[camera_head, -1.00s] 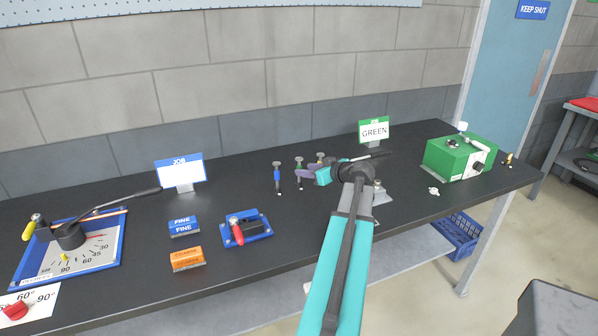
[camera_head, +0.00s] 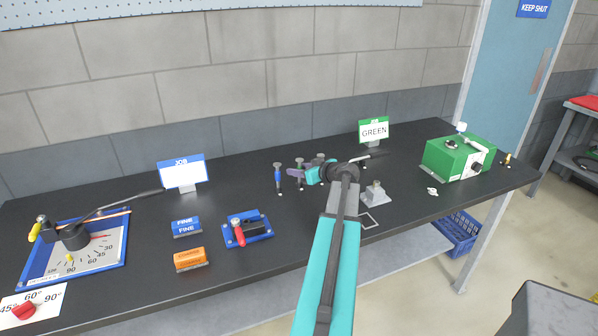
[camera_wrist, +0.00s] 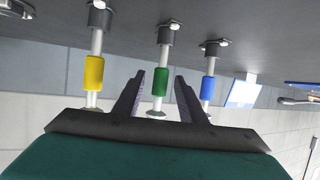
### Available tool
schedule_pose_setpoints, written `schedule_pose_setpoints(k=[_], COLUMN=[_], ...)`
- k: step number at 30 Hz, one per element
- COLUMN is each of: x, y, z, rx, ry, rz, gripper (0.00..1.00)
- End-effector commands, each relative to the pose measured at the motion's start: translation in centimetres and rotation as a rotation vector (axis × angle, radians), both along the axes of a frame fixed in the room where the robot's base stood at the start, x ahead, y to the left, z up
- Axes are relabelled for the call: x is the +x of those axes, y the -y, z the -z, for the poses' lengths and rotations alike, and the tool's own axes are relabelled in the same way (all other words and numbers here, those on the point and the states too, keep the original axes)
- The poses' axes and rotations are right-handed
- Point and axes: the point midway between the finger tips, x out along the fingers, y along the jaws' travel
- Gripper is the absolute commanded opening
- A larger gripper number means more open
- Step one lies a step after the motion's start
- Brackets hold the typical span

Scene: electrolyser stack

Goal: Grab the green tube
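The green tube (camera_wrist: 161,82) is a green sleeve on an upright metal post, in the middle of a row of three. In the wrist view, which is upside down, the yellow tube (camera_wrist: 94,74) is on its left and the blue tube (camera_wrist: 207,89) on its right. My gripper (camera_wrist: 159,88) is open, with one finger on each side of the green tube in this view. Gaps show on both sides. I cannot tell how deep the tube is between the fingers. In the head view my gripper (camera_head: 298,173) is at the posts and hides most of the green tube.
The blue tube (camera_head: 278,176) stands just left of my gripper in the head view. A sign (camera_head: 374,131) reads GREEN. A small grey stand (camera_head: 375,196) is right of my arm. A green box (camera_head: 455,158) stands at the right end of the black bench (camera_head: 290,235).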

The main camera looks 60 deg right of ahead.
Motion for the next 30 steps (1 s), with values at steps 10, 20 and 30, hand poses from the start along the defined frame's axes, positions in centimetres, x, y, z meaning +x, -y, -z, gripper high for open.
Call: schedule_pose_setpoints(k=[10, 20, 30], x=[-0.08, -0.11, -0.13], y=[0.02, 0.04, 0.05], z=[0.00, -0.01, -0.12], rx=[0.000, 0.001, 0.000], ry=[0.000, 0.000, 0.000], rz=[0.000, 0.001, 0.001], gripper=[0.38, 0.00, 0.00])
